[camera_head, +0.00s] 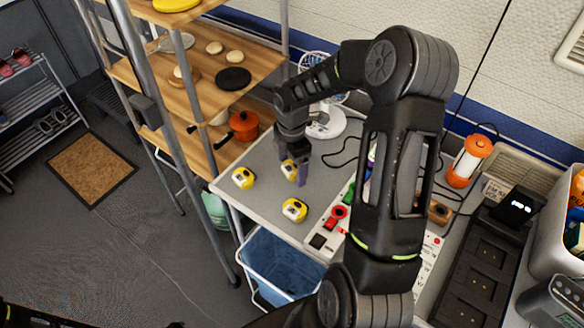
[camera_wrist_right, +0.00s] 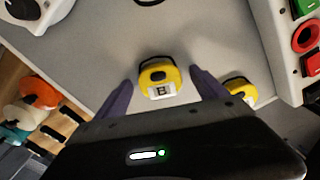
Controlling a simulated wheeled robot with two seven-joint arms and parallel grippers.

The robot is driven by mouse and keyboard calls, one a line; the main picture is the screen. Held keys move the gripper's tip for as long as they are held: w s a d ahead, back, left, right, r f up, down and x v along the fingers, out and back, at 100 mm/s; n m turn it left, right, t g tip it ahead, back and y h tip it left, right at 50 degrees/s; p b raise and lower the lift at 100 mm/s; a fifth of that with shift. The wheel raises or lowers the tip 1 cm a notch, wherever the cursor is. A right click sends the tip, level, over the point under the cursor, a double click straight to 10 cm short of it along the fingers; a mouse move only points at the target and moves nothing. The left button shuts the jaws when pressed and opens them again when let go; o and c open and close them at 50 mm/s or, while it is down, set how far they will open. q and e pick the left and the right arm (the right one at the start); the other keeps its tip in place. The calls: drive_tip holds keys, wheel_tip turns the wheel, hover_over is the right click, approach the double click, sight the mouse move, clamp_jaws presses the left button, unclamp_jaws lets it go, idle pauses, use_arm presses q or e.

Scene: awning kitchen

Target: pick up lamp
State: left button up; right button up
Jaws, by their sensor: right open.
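The lamp seems to be the orange and white lantern (camera_head: 468,163), standing upright on the right part of the counter in the head view. My right gripper (camera_head: 294,172) is well to its left, pointing down over the grey counter. In the right wrist view the gripper (camera_wrist_right: 161,77) is open, with a yellow tape measure (camera_wrist_right: 158,78) showing between its purple fingers. The same tape measure (camera_head: 288,168) is partly hidden by the fingers in the head view. I cannot tell whether they touch it. The lantern does not show in the wrist view. My left gripper is not visible.
Two more yellow tape measures (camera_head: 243,178) (camera_head: 294,210) lie on the counter (camera_head: 262,160). A white fan (camera_head: 327,122) stands behind the gripper. A board with red and green switches (camera_head: 337,214) and a black charger dock (camera_head: 478,268) lie rightward. A blue bin (camera_head: 280,268) is below.

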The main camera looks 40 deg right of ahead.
sight(291, 167)
drive_tip(key=shift+c, duration=0.2)
idle(0.4)
drive_tip(key=c, duration=1.3)
drive_tip(key=shift+r, duration=0.1)
wheel_tip(291, 167, up, 10)
drive_tip(key=shift+f+b, duration=0.1)
drive_tip(key=shift+b, duration=0.5)
